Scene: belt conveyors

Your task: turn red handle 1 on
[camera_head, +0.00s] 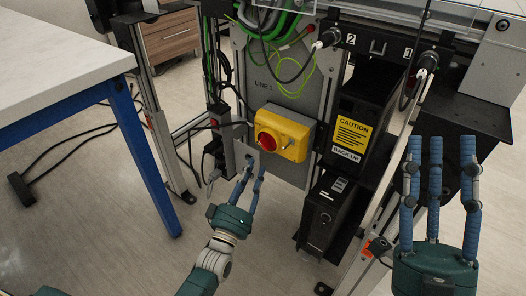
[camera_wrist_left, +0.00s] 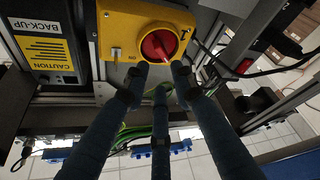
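The red handle (camera_head: 267,141) is a round red knob on the front of a yellow box (camera_head: 293,133), below a "LINE 1" label. In the left wrist view the knob (camera_wrist_left: 159,44) sits on the yellow box (camera_wrist_left: 116,32), with an "ON" mark at its lower left. My left gripper (camera_head: 253,172) is just below and in front of the knob. Its three fingers (camera_wrist_left: 159,76) are spread and empty, tips close under the knob; contact cannot be told. My right gripper (camera_head: 437,145) is open and empty at the right, fingers pointing up.
A black box with a yellow caution label (camera_head: 351,134) stands right of the yellow box, with a smaller black unit (camera_head: 330,215) below. Green cables (camera_head: 282,22) hang above. A white table with blue legs (camera_head: 58,58) is at the left. The floor in front is clear.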

